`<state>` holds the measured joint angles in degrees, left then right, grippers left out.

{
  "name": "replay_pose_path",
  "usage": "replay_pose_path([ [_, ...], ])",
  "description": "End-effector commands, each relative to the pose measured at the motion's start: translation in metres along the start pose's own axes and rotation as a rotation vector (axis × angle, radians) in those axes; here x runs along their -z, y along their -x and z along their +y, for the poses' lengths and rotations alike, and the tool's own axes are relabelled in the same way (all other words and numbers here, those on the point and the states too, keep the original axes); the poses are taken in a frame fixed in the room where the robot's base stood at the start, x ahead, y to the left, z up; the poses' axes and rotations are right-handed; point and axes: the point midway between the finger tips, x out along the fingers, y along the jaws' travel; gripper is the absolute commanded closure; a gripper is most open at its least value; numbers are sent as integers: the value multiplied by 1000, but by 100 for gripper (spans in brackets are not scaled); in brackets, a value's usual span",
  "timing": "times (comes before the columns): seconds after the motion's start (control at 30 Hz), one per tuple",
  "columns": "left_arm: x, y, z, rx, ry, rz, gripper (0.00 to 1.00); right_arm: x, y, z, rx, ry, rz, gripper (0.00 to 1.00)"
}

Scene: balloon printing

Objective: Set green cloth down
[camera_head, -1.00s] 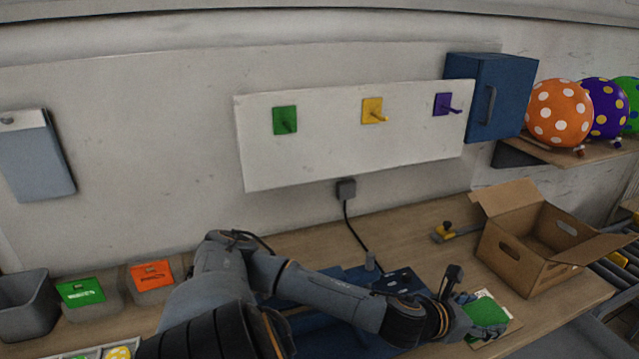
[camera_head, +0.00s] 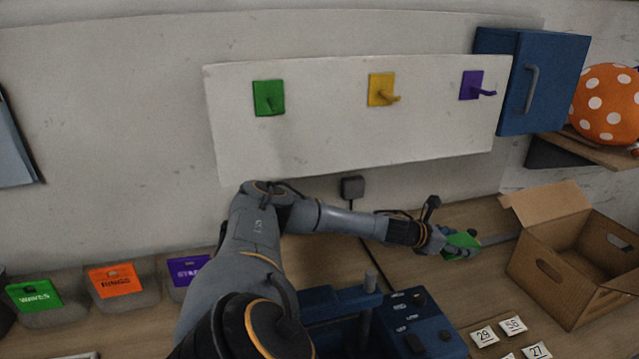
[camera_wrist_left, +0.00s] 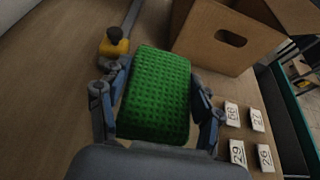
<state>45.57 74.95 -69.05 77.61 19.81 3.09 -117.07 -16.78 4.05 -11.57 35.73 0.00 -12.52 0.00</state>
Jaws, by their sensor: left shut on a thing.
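The green cloth (camera_head: 462,245) shows as a small green patch at the end of my left arm, just left of the cardboard box. In the left wrist view the cloth (camera_wrist_left: 158,95) is a dimpled green pad with rounded edges. My left gripper (camera_head: 452,242) is shut on it, with one finger on each side in the left wrist view (camera_wrist_left: 158,88). The wood worktop is below the cloth; I cannot tell how far below. My right gripper is not in view.
An open cardboard box (camera_head: 565,265) stands to the right. Several numbered tiles (camera_head: 513,326) lie in front of it. A yellow-and-black piece (camera_wrist_left: 114,44) on a grey bar is beside the cloth. A blue machine (camera_head: 415,320) sits nearer. Coloured hooks (camera_head: 381,90) are on the wall board.

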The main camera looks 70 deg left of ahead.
Motion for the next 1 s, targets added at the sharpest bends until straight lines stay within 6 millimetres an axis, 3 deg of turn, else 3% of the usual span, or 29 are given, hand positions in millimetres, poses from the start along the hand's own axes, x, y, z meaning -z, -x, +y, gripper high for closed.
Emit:
replay_pose_path([
  [0.03,10,-4,0,0,0,-2,61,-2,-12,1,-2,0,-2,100],
  [0.1,14,-6,0,0,0,-2,61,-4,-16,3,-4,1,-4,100],
  [0.37,18,-8,-1,1,0,0,61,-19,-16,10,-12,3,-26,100],
  [0.6,58,-24,-1,1,4,3,61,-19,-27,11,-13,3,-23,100],
  [1.0,101,-42,-1,-1,3,2,61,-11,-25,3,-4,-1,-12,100],
])
